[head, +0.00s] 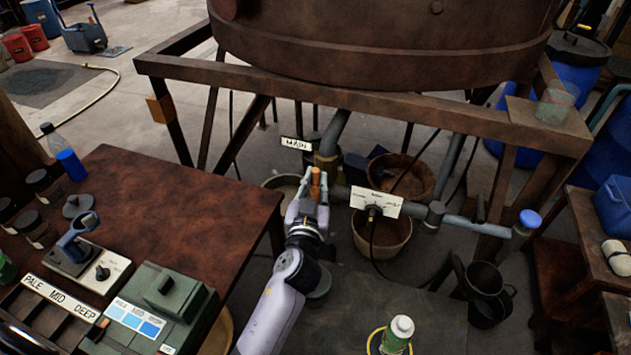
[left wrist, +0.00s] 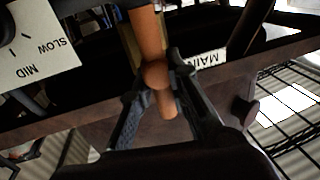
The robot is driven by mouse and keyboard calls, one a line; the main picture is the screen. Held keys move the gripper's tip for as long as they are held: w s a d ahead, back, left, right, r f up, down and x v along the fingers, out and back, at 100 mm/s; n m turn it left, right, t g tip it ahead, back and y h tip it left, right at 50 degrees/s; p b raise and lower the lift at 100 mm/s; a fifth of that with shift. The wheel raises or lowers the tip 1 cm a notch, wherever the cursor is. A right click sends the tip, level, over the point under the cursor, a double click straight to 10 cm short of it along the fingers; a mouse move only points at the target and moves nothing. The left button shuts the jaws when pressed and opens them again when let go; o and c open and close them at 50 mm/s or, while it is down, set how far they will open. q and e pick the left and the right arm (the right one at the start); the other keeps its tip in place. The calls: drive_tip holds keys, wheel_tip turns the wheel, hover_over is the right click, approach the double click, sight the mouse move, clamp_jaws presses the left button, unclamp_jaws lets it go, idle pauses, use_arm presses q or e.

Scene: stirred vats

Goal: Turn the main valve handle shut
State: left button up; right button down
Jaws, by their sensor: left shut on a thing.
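The main valve's orange handle (head: 316,178) stands up near the pipe below the big vat, close to the MAIN label (head: 296,143). My left gripper (head: 313,190) is at the handle with its fingers shut on it. In the left wrist view the orange handle (left wrist: 150,38) runs down between the two fingers of my left gripper (left wrist: 158,85), and its rounded end shows past them. The MAIN label (left wrist: 206,59) is behind the fingers there. The brass valve body (head: 327,165) is partly hidden by the handle and gripper. My right gripper is not in view.
The brown vat (head: 380,40) sits on a rusty frame (head: 350,97) above the valve. A white dial plate (head: 376,201) is just right of the handle. A brown table (head: 170,200) stands left of my arm. Tubs (head: 381,232) stand below the pipe.

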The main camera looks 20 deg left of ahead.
use_arm(q)
clamp_jaws()
